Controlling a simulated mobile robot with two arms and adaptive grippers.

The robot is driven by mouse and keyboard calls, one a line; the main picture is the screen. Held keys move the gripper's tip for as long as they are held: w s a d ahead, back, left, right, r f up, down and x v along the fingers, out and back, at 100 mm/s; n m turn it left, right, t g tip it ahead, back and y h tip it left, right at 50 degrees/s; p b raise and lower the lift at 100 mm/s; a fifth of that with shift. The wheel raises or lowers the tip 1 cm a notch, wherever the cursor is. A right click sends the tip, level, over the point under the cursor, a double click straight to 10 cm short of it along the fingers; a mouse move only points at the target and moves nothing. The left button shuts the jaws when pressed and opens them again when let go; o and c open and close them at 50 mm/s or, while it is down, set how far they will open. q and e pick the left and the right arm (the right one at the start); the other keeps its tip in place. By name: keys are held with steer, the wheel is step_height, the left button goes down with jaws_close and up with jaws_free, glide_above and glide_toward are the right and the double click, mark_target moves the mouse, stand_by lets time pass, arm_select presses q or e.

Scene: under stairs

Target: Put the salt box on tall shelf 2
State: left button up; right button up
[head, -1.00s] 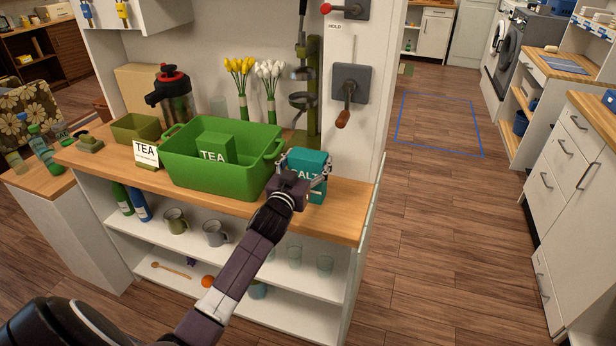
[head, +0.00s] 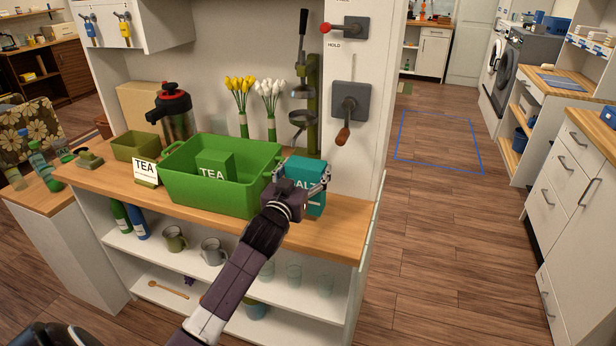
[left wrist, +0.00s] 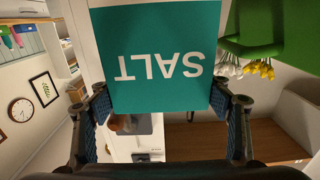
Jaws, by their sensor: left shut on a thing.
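The salt box (head: 304,174) is teal with white lettering and stands upright at the right end of the wooden counter, beside the green tub. My left gripper (head: 308,185) is shut on it from the front, one finger on each side. In the left wrist view the salt box (left wrist: 157,55) fills the top middle between the fingers (left wrist: 160,120), its lettering upside down. I cannot tell whether its base still touches the counter. My right gripper is out of view. No shelf labelled tall shelf 2 can be made out.
The green tub (head: 243,186) holds a green tea box (head: 214,166), close left of the salt box. Flower vases and a lever press (head: 311,100) stand behind. Lower shelves hold mugs (head: 213,251) and glasses. Open wooden floor (head: 430,230) lies to the right, with a blue outlined square.

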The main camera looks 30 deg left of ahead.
arm_select(q)
steer(key=b+v, duration=0.3)
steer(key=v, duration=1.4)
steer(key=s+d+f+m+h, duration=0.1)
steer(key=s+d+f+h, duration=0.1)
steer(key=d, duration=0.7)
steer(key=s+d+f+m+h, duration=0.1)
steer(key=s+d+f+h, duration=0.1)
steer(key=d, duration=0.7)
steer(key=shift+s+d+f+m, duration=0.15)
steer(key=shift+s+f+m, duration=0.2)
steer(key=shift+s, duration=0.5)
